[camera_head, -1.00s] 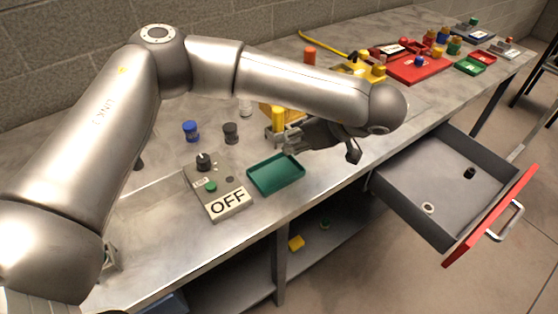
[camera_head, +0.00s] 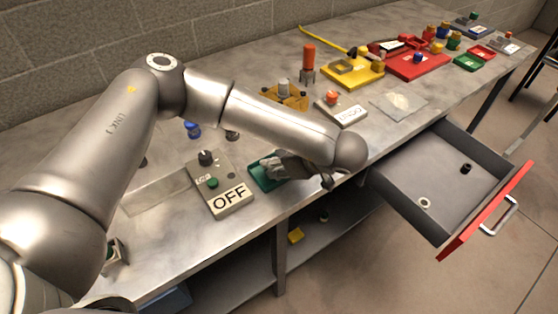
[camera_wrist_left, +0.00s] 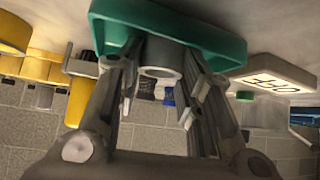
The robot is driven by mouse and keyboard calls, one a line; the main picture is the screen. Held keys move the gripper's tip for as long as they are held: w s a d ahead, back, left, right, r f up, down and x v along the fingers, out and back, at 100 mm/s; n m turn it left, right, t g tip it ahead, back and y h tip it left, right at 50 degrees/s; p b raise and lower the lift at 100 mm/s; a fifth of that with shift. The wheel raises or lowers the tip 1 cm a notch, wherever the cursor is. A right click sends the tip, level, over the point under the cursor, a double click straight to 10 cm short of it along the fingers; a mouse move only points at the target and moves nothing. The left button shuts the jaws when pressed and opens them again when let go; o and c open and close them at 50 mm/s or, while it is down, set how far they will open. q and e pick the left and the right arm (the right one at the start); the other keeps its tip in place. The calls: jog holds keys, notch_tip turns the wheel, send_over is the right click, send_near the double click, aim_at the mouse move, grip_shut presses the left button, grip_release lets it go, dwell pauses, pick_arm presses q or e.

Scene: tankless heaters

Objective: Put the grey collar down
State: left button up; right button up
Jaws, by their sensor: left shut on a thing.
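The grey collar (camera_wrist_left: 160,58) is a short hollow ring, seen between the fingers in the left wrist view. My left gripper (camera_wrist_left: 160,82) is shut on it. In the head view my left gripper (camera_head: 272,168) is low over the green tray (camera_head: 257,181), and it hides the collar there. The green tray also shows behind the collar in the left wrist view (camera_wrist_left: 220,48). I cannot tell whether the collar touches the tray floor. My right gripper is not in view.
A grey panel with an OFF label (camera_head: 230,199) stands just left of the tray. A blue knob (camera_head: 192,129) is behind it. A yellow fixture (camera_head: 284,96) stands farther back. The red-fronted drawer (camera_head: 490,212) is open at right, holding a white ring and a black piece.

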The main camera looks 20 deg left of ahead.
pick_arm(q)
jog(key=o, duration=1)
jog(key=shift+f, duration=0.1)
jog(key=shift+o, duration=0.2)
jog(key=b+v, duration=0.1)
jog(key=v, duration=1.1)
